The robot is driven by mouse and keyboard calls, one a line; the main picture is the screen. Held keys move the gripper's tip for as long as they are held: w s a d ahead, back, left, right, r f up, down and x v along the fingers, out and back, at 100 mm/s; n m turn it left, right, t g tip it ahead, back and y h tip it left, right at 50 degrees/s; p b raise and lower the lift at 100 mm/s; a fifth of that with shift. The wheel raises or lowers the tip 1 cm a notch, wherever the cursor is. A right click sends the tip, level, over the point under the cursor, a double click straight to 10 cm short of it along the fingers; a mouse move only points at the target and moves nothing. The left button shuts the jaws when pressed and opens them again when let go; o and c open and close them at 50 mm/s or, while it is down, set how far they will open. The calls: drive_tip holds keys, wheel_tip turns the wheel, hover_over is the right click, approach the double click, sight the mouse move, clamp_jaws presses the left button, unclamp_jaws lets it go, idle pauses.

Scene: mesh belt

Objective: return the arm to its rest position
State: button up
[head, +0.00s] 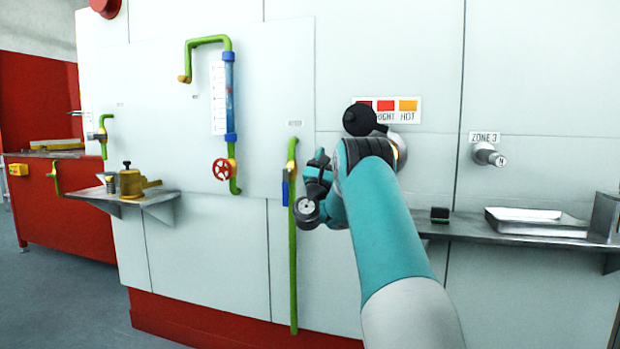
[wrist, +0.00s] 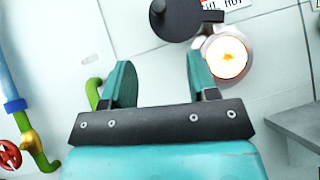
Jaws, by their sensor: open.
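My gripper (wrist: 160,78) shows in the wrist view with its two teal fingers wide apart and nothing between them. It faces the pale wall panel (wrist: 135,25). In the head view my teal arm reaches up from the lower right, and its wrist end is in front of the panel. The fingers are hard to make out there. A black round knob (head: 360,119) is just above the wrist; it also shows beyond the fingers in the wrist view (wrist: 175,17). A round lit button with an orange mark (wrist: 228,57) is right of the right finger; my arm mostly hides it in the head view.
A green pipe (head: 293,250) with a blue-handled valve runs down close left of the wrist. A sight tube (head: 230,95) and red handwheel (head: 224,169) are farther left. At right, a metal shelf (head: 460,231) holds a tray (head: 535,222). A small shelf (head: 150,197) is at left.

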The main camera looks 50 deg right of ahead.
drive_tip(key=shift+s+a+f, duration=0.1)
drive_tip(key=shift+a+f, duration=0.2)
idle(0.4)
